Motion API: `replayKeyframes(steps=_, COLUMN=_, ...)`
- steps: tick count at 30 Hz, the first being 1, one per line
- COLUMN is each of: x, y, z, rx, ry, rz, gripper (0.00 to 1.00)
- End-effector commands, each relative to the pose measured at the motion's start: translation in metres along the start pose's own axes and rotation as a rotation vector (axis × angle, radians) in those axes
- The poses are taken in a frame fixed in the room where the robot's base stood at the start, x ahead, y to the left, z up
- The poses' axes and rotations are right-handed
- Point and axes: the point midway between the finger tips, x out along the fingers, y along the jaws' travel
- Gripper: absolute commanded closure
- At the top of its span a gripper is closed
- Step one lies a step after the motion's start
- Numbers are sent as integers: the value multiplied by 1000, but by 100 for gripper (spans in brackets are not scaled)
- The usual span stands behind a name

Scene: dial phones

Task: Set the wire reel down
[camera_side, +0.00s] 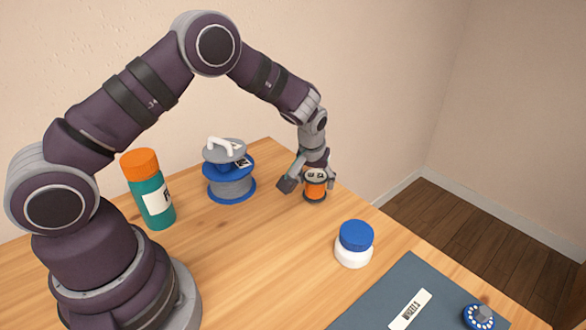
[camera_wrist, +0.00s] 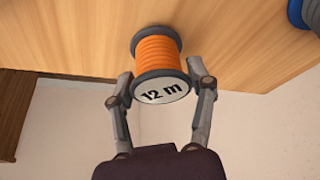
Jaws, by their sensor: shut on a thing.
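The wire reel (camera_side: 315,189) is a small orange spool with dark flanges, near the table's far edge in the side view. In the wrist view the reel (camera_wrist: 158,52) shows its orange windings and a white end label reading "12 m". My gripper (camera_side: 311,182) is shut on the reel, with one finger on each side near the labelled end. The gripper (camera_wrist: 158,84) also shows in the wrist view. The reel's lower flange is at or just above the wood; I cannot tell whether it touches.
A blue and grey spool (camera_side: 231,189) with a white handle-like piece on top stands left of the reel. A teal bottle (camera_side: 153,205), a blue-lidded white jar (camera_side: 354,249) and a dark mat (camera_side: 370,304) with a dial wheel (camera_side: 478,317) are nearby. The table edge is close.

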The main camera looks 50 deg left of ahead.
Motion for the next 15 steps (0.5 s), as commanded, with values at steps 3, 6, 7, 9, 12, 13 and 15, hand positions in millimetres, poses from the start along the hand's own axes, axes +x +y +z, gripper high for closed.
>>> replayKeyframes(steps=3, x=6, y=0, z=2, rx=-1, ry=1, rz=1, gripper=84)
replayKeyframes(steps=6, x=5, y=0, z=2, rx=-1, ry=2, rz=2, gripper=84)
replayKeyframes(steps=7, x=5, y=0, z=2, rx=-1, ry=2, rz=2, gripper=84)
replayKeyframes(steps=9, x=6, y=0, z=2, rx=-1, ry=2, rz=2, gripper=84)
replayKeyframes(steps=12, x=8, y=0, z=3, rx=0, ry=1, rz=1, gripper=43)
replayKeyframes(steps=13, x=8, y=0, z=3, rx=0, ry=2, rz=1, gripper=39)
replayKeyframes(steps=15, x=8, y=0, z=3, rx=0, ry=2, rz=2, gripper=30)
